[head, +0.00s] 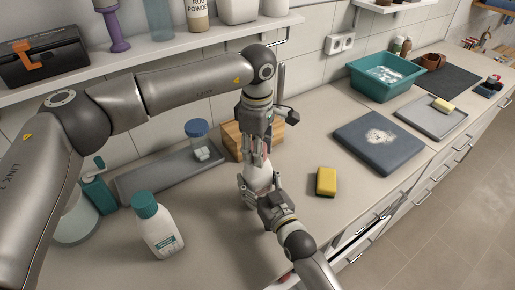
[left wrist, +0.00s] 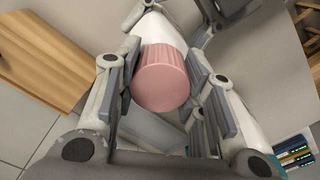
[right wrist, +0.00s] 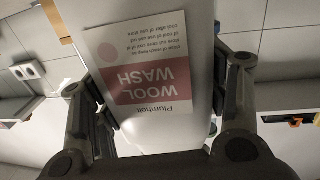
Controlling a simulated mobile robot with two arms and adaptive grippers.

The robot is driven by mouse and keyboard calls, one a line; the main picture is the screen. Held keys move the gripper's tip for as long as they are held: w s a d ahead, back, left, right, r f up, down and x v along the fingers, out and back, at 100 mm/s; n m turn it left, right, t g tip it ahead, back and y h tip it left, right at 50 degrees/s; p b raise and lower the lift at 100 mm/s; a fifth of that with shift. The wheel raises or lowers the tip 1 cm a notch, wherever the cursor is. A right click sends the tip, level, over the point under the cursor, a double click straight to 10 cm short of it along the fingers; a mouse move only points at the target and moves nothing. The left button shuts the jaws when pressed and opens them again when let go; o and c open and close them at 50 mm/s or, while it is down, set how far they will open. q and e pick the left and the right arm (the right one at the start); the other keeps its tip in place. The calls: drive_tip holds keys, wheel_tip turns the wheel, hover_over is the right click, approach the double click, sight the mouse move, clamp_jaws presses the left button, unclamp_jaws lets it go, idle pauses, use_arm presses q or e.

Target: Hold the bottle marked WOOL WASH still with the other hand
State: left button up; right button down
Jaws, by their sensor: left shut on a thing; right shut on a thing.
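The bottle marked WOOL WASH (head: 261,178) is white and stands at the middle of the counter, largely hidden by my grippers in the head view. Its white body with a pink label (right wrist: 150,90) fills the middle of the right wrist view, the text upside down. My right gripper (head: 262,193) is shut on the body, one finger on each side. My left gripper (head: 258,155) is above it, shut on the ribbed pink cap (left wrist: 163,82), which sits between its fingers in the left wrist view.
A white bottle with a teal cap (head: 158,228) stands at the front left. A wooden box (head: 232,140) is just behind my grippers. A yellow sponge (head: 326,182) and a dark board (head: 380,141) lie to the right. A shelf (head: 190,40) runs above.

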use_arm(q)
drive_tip(key=o, duration=1.1)
drive_tip(key=shift+o, duration=0.2)
drive_tip(key=shift+r, duration=2.3)
drive_tip(key=shift+c, duration=0.2)
